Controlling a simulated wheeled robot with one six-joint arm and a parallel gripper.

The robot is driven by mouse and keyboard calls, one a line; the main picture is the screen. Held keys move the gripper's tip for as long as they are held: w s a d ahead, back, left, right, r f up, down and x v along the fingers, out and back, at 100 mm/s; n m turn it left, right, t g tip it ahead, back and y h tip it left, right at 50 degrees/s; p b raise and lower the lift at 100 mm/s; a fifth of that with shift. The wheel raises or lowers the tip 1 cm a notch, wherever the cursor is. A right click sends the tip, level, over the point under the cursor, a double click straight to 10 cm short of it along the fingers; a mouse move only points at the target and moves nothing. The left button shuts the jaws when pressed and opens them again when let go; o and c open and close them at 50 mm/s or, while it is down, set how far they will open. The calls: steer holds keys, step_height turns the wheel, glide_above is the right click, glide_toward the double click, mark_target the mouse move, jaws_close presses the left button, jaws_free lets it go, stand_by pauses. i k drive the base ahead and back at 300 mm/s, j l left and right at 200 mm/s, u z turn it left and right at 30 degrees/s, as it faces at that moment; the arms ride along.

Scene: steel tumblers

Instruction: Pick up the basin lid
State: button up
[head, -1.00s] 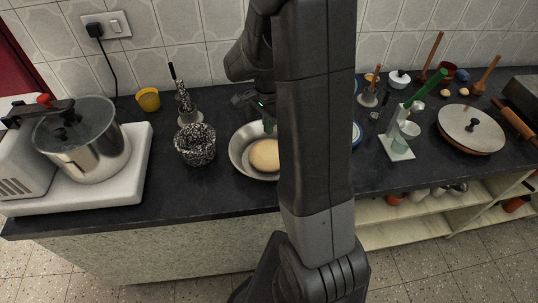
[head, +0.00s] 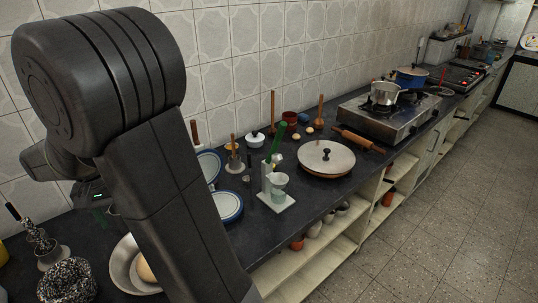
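My gripper (head: 103,214) is at the left, mostly hidden behind my arm, well away from the lid. Whether it is open or shut does not show.
A white stand with a green-handled tool (head: 276,196) is left of the lid. A rolling pin (head: 358,140) and a stove (head: 390,118) are to its right and behind. Wooden-handled tools (head: 272,112) stand at the back. Open floor lies in front.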

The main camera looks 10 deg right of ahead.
mark_target(328, 157)
steer(key=z, duration=1.55)
steer(key=i+z, duration=0.2)
steer(key=i, duration=0.75)
steer(key=i+l+u, duration=0.1)
steer(key=i+u, duration=0.3)
steer(key=i+l+u, duration=0.25)
steer(key=i+u, duration=0.2)
steer(key=i, duration=0.05)
